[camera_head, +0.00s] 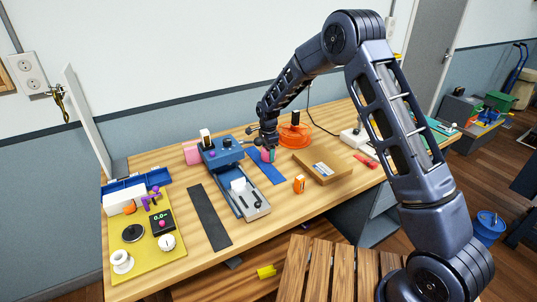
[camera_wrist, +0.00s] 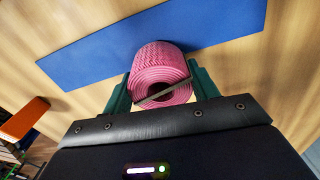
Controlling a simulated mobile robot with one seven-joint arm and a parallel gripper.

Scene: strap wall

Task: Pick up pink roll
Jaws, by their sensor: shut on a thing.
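The pink roll (camera_wrist: 160,62) is a ribbed coil of strap with an open centre, seen end-on in the wrist view. My gripper (camera_wrist: 160,88) is shut on it, with one green finger against each side. In the wrist view the roll is in front of a flat blue strip (camera_wrist: 95,50). In the head view the roll (camera_head: 265,156) shows small and partly hidden by my gripper (camera_head: 269,153), at the far end of the blue strip (camera_head: 268,172). I cannot tell whether the roll touches the strip or table.
A blue and grey device (camera_head: 240,190) stands left of the strip, beside a dark strip (camera_head: 208,217). A wooden board (camera_head: 322,166), an orange item (camera_head: 299,184) and an orange disc (camera_head: 292,136) lie to the right. A yellow tray (camera_head: 150,256) with several items is at front left.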

